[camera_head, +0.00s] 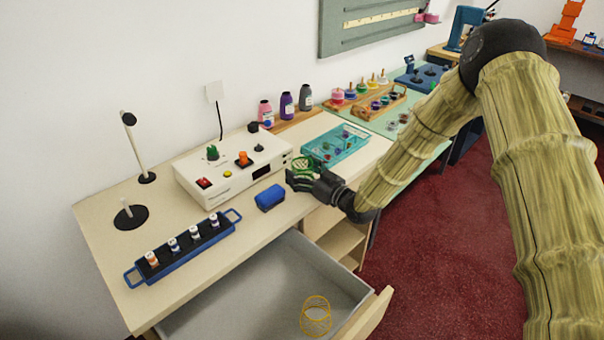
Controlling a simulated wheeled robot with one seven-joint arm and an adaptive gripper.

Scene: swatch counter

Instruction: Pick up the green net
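A green net-like piece (306,166) shows at the fingers of my gripper (300,173), above the right part of the cream counter. The dark fingers overlap its near side and hide part of it. I cannot tell whether they are closed on it or only around it, nor whether it touches the counter. My arm reaches in from the right.
A blue block (270,198) lies just left of my gripper; a teal compartment tray (347,134) stands behind it. A white control box (222,176) and a blue vial rack (180,258) are further left. Below, an open drawer (235,305) holds a yellow wire basket (316,318).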

